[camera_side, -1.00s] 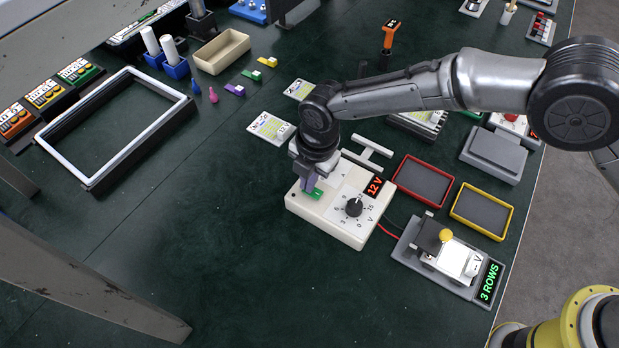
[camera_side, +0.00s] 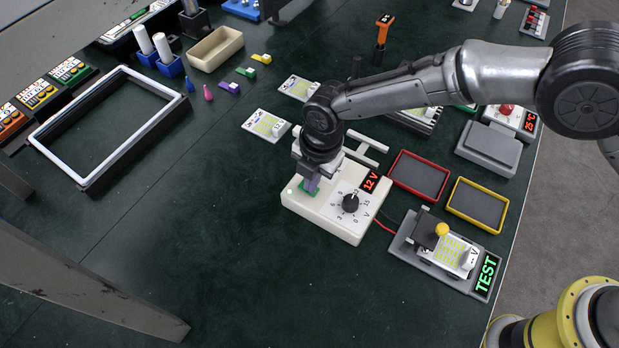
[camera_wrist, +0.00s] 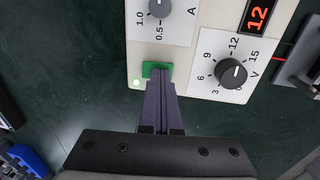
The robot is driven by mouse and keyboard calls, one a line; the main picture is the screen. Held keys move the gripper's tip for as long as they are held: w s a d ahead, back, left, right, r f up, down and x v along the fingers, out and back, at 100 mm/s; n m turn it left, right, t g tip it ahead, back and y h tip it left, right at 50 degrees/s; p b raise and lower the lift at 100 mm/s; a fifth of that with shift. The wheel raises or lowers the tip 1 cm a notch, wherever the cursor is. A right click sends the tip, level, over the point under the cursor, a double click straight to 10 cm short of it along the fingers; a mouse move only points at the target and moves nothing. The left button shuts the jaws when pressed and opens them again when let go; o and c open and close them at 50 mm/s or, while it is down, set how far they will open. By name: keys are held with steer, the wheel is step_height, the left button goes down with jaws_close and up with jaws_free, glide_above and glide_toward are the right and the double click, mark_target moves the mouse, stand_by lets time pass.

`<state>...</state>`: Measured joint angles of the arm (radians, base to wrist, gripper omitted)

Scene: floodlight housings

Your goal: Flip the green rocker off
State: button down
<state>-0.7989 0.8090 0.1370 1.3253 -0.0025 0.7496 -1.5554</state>
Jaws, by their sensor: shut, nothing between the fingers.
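The green rocker (camera_wrist: 150,70) sits on the front of a cream power supply box (camera_wrist: 213,91), next to a small lit pale-green lamp (camera_wrist: 136,82). My gripper (camera_wrist: 159,82) is shut and empty, with its purple fingertips at the rocker's near edge and covering part of it. They look to be touching it. In the side view my gripper (camera_side: 311,186) points down at the rocker (camera_side: 303,187), which is mostly hidden. The box (camera_side: 325,227) carries a black V dial (camera_side: 350,203) and a display (camera_side: 370,181) reading 12 V.
A red wire joins the box to a grey fixture (camera_side: 407,258) with a lit yellow-row LED board (camera_side: 450,250) and a TEST display (camera_side: 486,275). Red (camera_side: 443,165) and yellow (camera_side: 451,205) trays lie to the right. Table left of the box is clear.

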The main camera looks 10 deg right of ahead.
step_height(320, 180, up, 14)
steer(key=s+d, duration=0.1)
stand_by(0.5)
steer(key=shift+s+d, duration=0.1)
steer(key=shift+w+a+r, duration=0.15)
steer(key=shift+w+a, duration=0.35)
steer(key=shift+w, duration=0.05)
steer(key=f, duration=0.9)
steer(key=w+a+f, duration=0.1)
steer(key=f, duration=0.4)
steer(key=shift+a, duration=0.1)
